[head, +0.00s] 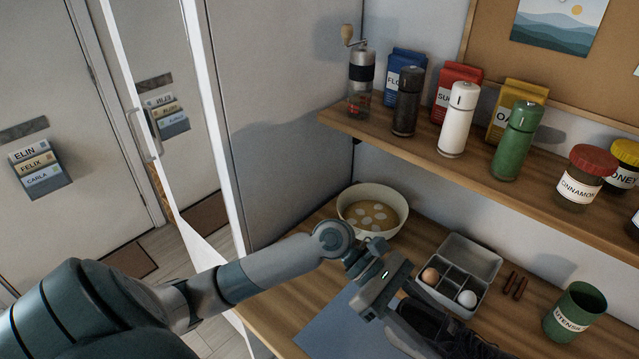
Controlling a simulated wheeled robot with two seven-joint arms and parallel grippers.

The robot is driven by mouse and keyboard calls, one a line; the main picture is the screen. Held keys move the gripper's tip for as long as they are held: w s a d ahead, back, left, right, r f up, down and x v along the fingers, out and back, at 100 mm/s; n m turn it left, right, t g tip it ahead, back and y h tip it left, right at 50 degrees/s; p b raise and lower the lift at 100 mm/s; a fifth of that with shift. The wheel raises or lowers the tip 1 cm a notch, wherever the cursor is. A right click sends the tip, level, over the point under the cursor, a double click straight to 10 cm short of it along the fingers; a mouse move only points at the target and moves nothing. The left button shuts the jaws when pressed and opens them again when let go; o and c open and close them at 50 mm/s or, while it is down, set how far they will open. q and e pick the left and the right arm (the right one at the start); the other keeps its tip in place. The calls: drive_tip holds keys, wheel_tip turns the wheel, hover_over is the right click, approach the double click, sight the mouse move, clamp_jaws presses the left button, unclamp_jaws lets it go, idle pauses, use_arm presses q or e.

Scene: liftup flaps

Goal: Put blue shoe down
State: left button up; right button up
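My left gripper (418,318) reaches in from the left over the wooden counter, its fingers pointing to the lower right. A dark, almost black-blue shoe (452,334) shows at its fingers, partly covered by them and running toward the bottom edge. One grey finger lies across the near side of the shoe, and the gripper looks shut on it. Whether the shoe touches the counter I cannot tell. A flat blue-grey mat (335,328) lies on the counter, left of and below the gripper. My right gripper is not in view.
A bowl (372,208) stands behind the gripper. A shelf (470,178) with jars and bottles overhangs the back.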

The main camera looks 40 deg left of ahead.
sight(417, 309)
use_arm(q)
drive_tip(key=w+a+n+t, duration=0.1)
drive_tip(key=w+a+f+n+t+b, duration=0.1)
drive_tip(key=a, duration=0.1)
drive_tip(key=w+a+n+t, duration=0.1)
drive_tip(key=shift+w+a+f+t, duration=0.1)
drive_tip(key=shift+a+f+t, duration=0.15)
drive_tip(key=shift+a+t, duration=0.15)
drive_tip(key=w+a+f+n+t+y+b, duration=0.1)
drive_tip(key=a+n+t, duration=0.3)
drive_tip(key=a, duration=0.4)
drive_tip(key=shift+w+a+f+y+b, duration=0.2)
drive_tip(key=shift+w+f+y+b, duration=0.2)
drive_tip(key=shift+f+y, duration=0.35)
